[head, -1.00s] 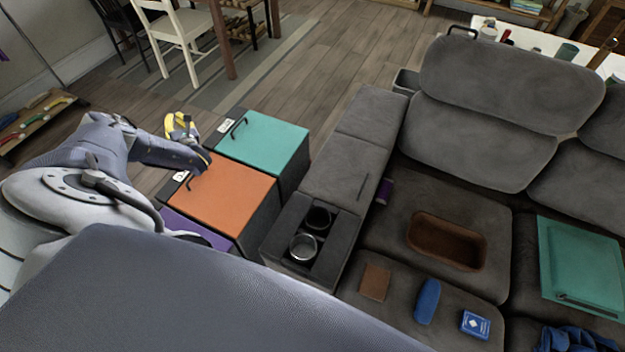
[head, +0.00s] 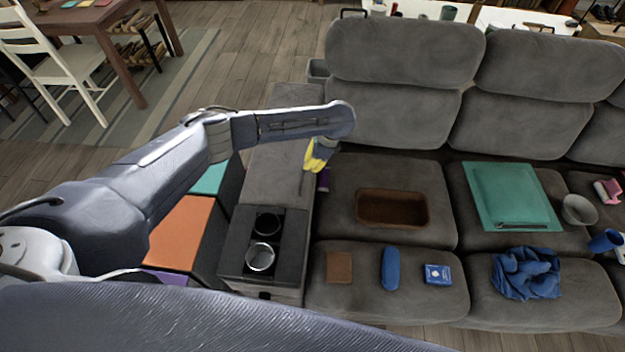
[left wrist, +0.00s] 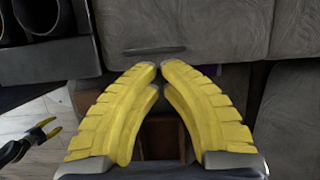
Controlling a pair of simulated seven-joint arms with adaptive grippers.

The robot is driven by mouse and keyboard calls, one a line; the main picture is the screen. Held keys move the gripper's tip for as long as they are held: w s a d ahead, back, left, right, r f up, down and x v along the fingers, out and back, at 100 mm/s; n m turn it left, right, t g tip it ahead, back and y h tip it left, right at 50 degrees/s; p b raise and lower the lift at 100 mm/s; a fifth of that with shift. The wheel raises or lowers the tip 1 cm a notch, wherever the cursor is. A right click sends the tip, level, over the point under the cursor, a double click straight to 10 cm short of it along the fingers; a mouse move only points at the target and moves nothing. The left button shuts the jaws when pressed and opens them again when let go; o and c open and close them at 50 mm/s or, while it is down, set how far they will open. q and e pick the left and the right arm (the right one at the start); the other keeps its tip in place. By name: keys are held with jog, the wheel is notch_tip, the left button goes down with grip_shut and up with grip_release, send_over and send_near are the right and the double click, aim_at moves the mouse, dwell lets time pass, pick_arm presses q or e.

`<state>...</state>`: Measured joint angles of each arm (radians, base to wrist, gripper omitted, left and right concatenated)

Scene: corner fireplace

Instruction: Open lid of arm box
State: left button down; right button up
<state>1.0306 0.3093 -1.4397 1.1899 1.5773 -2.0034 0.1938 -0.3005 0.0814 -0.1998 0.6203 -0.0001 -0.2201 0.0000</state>
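The arm box (head: 262,205) is the sofa's grey armrest, left of the seats, with two cup holders (head: 263,256) at its front. Its grey lid (head: 270,165) lies closed. A dark narrow handle (left wrist: 150,50) runs along the lid's edge in the left wrist view. My left gripper (head: 313,168) is over the seat side of the lid, and its yellow fingertips (left wrist: 160,68) meet just below the handle in the wrist view. It is empty; I cannot tell whether it touches the box. My right gripper (left wrist: 48,128) shows small at the wrist view's left, fingers apart, away from the box.
A purple object (head: 324,181) stands beside the box on the seat. A brown tray (head: 393,208), brown square (head: 339,267), blue case (head: 390,268) and blue card box (head: 437,274) lie on the sofa. Orange (head: 181,234) and teal (head: 210,179) boxes stand left.

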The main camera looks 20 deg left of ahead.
aim_at(308, 183)
pick_arm(q)
jog(key=f, duration=0.8)
jog(key=shift+s+a+f, duration=0.1)
jog(key=shift+s+f, duration=0.15)
jog(key=shift+s, duration=0.1)
jog(key=shift+h, duration=0.3)
